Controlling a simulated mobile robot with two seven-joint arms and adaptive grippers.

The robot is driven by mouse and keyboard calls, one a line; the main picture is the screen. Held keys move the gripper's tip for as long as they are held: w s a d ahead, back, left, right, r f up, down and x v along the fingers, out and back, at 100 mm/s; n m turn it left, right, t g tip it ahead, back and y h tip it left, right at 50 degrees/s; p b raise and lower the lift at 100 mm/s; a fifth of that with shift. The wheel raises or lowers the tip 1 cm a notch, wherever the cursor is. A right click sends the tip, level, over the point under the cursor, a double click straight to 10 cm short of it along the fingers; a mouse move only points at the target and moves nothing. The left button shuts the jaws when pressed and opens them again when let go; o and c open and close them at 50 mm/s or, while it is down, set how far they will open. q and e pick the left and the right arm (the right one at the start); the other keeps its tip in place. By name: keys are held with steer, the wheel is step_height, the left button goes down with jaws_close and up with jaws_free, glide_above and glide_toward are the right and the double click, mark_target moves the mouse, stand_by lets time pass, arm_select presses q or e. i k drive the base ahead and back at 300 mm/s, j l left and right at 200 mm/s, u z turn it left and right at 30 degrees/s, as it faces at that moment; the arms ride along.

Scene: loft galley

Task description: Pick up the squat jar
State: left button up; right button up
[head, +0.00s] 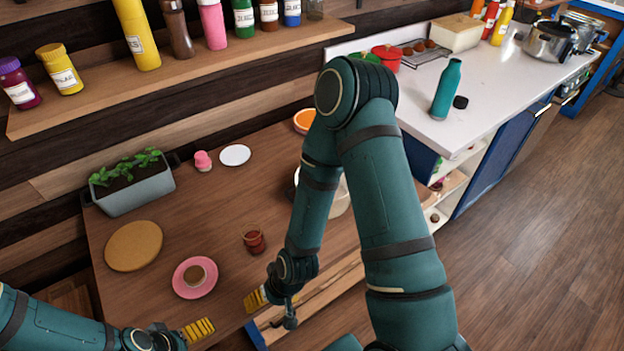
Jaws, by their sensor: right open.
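A small dark red jar (254,241) stands upright on the wooden table near its front edge; it looks like the squat jar, though I cannot be sure. My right gripper (270,302) is open and empty, with a yellow-striped finger pad, just nearer to me than the jar and apart from it. My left gripper (196,329) shows at the bottom, with yellow-striped fingers near the table's front edge; whether its fingers are apart is unclear.
My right arm hides part of a bowl (341,198).

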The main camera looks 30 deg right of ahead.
mark_target(252, 235)
steer(key=k+l+z, duration=0.15)
steer(key=z, duration=0.3)
steer(key=k+l+z, duration=0.2)
steer(key=z, duration=0.25)
